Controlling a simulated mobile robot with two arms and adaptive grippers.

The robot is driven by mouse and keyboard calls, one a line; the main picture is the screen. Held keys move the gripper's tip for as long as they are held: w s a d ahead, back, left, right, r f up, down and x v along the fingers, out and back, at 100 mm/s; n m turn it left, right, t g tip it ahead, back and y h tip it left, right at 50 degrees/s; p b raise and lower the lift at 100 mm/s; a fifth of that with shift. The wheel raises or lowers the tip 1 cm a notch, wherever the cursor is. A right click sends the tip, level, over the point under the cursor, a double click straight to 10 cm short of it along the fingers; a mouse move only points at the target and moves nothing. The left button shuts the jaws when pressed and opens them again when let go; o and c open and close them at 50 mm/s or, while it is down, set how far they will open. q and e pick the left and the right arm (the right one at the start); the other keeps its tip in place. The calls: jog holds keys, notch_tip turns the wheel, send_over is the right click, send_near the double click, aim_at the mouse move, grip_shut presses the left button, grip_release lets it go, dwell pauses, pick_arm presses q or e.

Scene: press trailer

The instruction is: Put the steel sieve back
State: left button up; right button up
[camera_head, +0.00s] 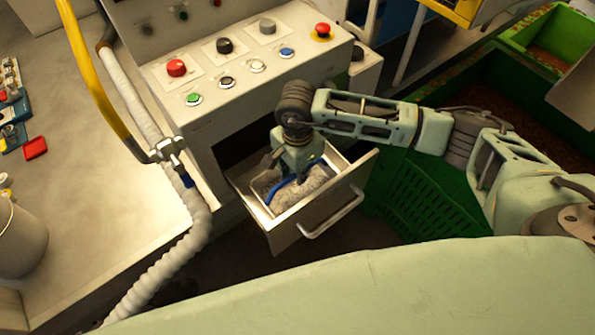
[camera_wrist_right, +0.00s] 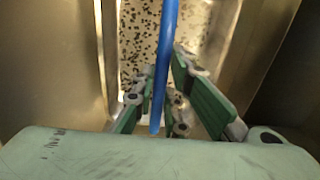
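The steel sieve (camera_head: 307,184) lies in the open drawer of the white console, a grey speckled mesh with a blue bar-like edge or handle. In the right wrist view its perforated surface (camera_wrist_right: 143,35) shows below the blue bar. My right gripper (camera_head: 298,180) reaches down into the drawer from above. In the right wrist view the fingers (camera_wrist_right: 165,80) stand close on both sides of the blue bar and appear shut on it. The gripper hides part of the sieve. My left gripper is out of view.
The drawer (camera_head: 318,214) stands pulled out, its handle (camera_head: 333,214) facing front. The button panel (camera_head: 255,68) is above it. A hose (camera_head: 190,225) hangs left of the drawer. A green crate (camera_head: 430,205) stands close on the right. A bucket (camera_head: 20,240) stands far left.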

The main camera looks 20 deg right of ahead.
jog(key=o, duration=0.3)
jog(key=shift+r, duration=0.2)
jog(key=shift+w+r, duration=0.1)
jog(key=shift+r, duration=0.15)
notch_tip(320, 180, up, 12)
jog(key=b, duration=0.3)
jog(key=shift+f, duration=0.25)
